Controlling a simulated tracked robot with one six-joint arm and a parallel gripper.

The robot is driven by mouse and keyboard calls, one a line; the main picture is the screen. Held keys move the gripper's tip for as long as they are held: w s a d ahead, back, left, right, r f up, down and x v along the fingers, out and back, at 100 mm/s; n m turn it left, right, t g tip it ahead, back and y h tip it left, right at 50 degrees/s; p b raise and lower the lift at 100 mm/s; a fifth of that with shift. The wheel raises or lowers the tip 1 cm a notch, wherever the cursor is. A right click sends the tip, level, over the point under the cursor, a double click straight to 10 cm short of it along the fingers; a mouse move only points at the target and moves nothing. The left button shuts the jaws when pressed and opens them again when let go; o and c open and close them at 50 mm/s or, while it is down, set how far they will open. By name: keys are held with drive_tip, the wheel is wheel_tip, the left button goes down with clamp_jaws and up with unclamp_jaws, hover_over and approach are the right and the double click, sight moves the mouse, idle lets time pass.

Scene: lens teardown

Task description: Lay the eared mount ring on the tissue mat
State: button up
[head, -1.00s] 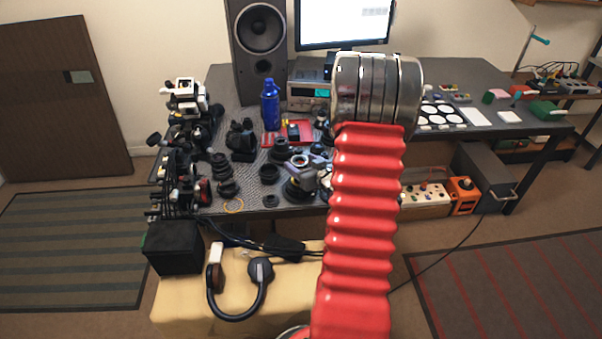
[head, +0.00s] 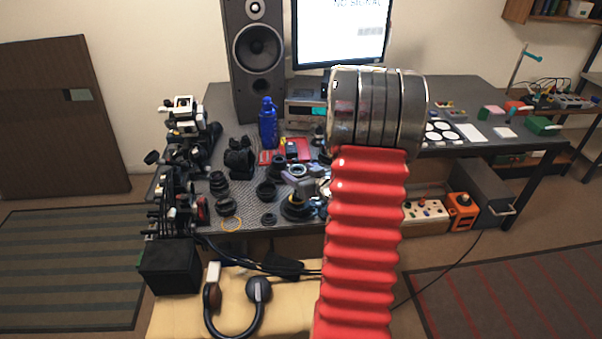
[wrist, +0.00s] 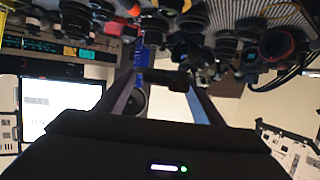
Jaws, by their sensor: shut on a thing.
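My gripper (head: 304,181) is over the middle of the cluttered bench in the head view, partly hidden by my red arm. In the wrist view its two fingers (wrist: 164,80) reach up the picture, shut on a dark piece (wrist: 166,79) that spans between their tips. I take this piece to be the eared mount ring, seen nearly edge-on; its ears cannot be made out. A black lens body (head: 296,210) stands just below the gripper in the head view. A plain white sheet (head: 471,133), probably the tissue mat, lies on the right part of the bench.
Several black lens parts (head: 227,206) crowd the left and middle of the bench. A blue bottle (head: 268,128), a speaker (head: 257,65) and a monitor (head: 341,30) stand behind. A tray with white circles (head: 440,133) lies left of the sheet. My arm hides the bench centre-right.

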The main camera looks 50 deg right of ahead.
drive_tip(key=w+a+n+y, duration=0.1)
drive_tip(key=w+a, duration=0.4)
drive_tip(key=a, duration=0.4)
drive_tip(key=w+a+f+n+y, duration=0.1)
drive_tip(key=w+a, duration=0.4)
drive_tip(key=a, duration=0.5)
drive_tip(key=w+a+n+y, duration=0.1)
drive_tip(key=w+a, duration=0.4)
drive_tip(key=a, duration=0.4)
drive_tip(key=a+f+y, duration=0.1)
drive_tip(key=a, duration=1.3)
drive_tip(key=shift+w+a+f+n+t, duration=0.15)
drive_tip(key=shift+w+f+n+t, duration=0.1)
drive_tip(key=shift+n+t, duration=0.05)
